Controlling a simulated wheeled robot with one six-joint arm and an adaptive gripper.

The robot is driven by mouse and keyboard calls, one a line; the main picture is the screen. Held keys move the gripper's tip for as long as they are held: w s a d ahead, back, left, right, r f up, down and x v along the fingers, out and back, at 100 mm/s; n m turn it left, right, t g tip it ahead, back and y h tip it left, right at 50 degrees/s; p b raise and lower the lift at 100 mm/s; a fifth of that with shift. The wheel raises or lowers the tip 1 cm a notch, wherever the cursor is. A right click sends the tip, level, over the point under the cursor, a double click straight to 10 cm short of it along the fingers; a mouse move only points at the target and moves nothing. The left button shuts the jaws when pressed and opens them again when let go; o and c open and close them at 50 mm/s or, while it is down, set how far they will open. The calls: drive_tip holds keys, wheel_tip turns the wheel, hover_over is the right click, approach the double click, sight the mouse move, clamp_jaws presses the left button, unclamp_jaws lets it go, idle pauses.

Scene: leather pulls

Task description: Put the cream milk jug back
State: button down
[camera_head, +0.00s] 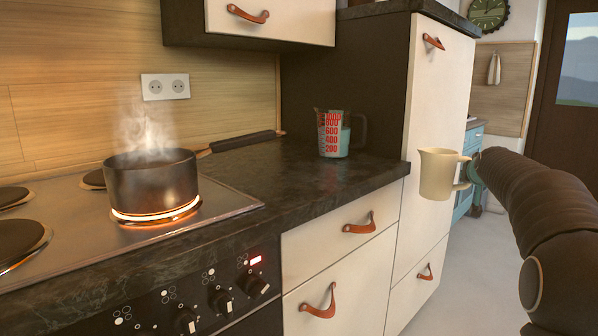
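The cream milk jug (438,174) hangs upright in the air at the right, in front of the tall cream cabinet and clear of the counter. Its handle is on its right side. My gripper (474,172) is at the handle and appears shut on it, holding the jug up. The fingers are small and partly hidden by my dark arm and the handle. The jug's inside cannot be seen.
A steaming pot (152,184) stands on a glowing hob plate, its handle pointing right. A measuring jug (333,134) with pale blue liquid stands near the back of the dark counter (300,190). The counter's front right is clear. A tall cabinet (425,110) stands behind the milk jug.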

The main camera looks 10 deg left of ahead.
drive_tip(key=a+r+n+y+p, duration=0.1)
drive_tip(key=a+r+n+y, duration=0.1)
drive_tip(key=a+r, duration=0.65)
drive_tip(key=s+a+r+n+g+y+p, duration=0.1)
drive_tip(key=s+a+r+n+y, duration=0.25)
drive_tip(key=a, duration=0.55)
drive_tip(key=a+r+n+g+y+p, duration=0.1)
drive_tip(key=a+r+n+y, duration=0.25)
drive_tip(key=a+r, duration=0.45)
drive_tip(key=shift+m+y, duration=0.3)
drive_tip(key=shift+m, duration=0.1)
drive_tip(key=shift+w+a+f+b, duration=0.15)
drive_tip(key=shift+a+f+b, duration=0.05)
drive_tip(key=shift+a+f, duration=1.85)
drive_tip(key=shift+w+a+f+b, duration=0.2)
drive_tip(key=shift+a+f+b, duration=0.05)
drive_tip(key=shift+a+f, duration=1.75)
drive_tip(key=shift+w+a+f+b, duration=0.2)
drive_tip(key=shift+a+f, duration=1.55)
drive_tip(key=shift+a, duration=0.6)
drive_tip(key=shift+f, duration=0.15)
drive_tip(key=c, duration=1.1)
unclamp_jaws()
